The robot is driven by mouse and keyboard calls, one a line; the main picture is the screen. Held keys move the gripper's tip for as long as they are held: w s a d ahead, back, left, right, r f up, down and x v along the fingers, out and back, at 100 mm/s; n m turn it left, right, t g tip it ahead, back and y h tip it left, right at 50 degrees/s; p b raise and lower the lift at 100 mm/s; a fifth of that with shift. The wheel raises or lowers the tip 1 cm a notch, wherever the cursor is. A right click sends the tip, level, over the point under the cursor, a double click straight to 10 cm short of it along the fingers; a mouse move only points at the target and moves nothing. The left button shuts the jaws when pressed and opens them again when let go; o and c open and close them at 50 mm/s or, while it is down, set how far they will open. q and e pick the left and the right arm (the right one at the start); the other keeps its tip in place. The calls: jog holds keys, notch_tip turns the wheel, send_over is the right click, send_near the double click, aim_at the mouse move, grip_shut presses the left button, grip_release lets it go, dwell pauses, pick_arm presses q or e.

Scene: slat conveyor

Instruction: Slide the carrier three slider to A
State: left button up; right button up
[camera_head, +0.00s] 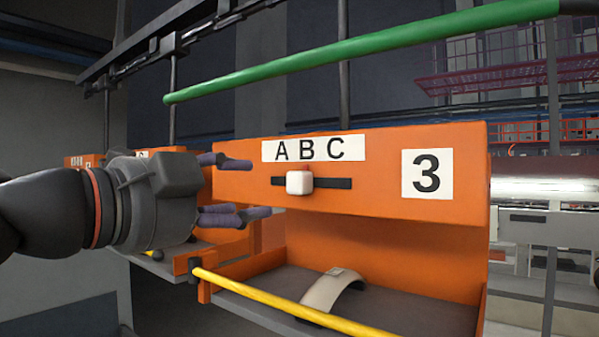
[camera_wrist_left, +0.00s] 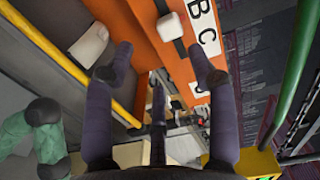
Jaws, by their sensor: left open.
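The orange carrier (camera_head: 380,200) has a white panel with a 3 (camera_head: 427,174) and an ABC label (camera_head: 313,148). Its white slider knob (camera_head: 299,183) sits in a dark horizontal slot (camera_head: 335,183), below the B and slightly to its left. The knob also shows at the top of the left wrist view (camera_wrist_left: 171,26). My left gripper (camera_head: 255,188) is open and empty, to the left of the knob in the head view. Its fingers are spread one above the other and apart from the knob. My right gripper is not in view.
A yellow bar (camera_head: 290,304) runs along the carrier's tray front. A pale curved piece (camera_head: 332,290) lies in the tray. A green rail (camera_head: 350,46) crosses above. Other orange carriers (camera_head: 84,161) stand behind my left arm.

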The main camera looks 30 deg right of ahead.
aim_at(292, 184)
pick_arm(q)
jog(key=shift+m, duration=0.3)
jog(key=p+x, duration=0.1)
jog(key=x, duration=0.2)
jog(key=p+x, duration=0.1)
jog(key=x, duration=0.2)
jog(key=r+p+x, duration=0.1)
jog(key=p+x, duration=0.1)
jog(key=x, duration=0.2)
jog(key=shift+s+d+r, duration=0.1)
jog(key=shift+s+d, duration=0.15)
jog(key=shift+s, duration=0.05)
grip_shut()
jog(key=shift+a, duration=0.1)
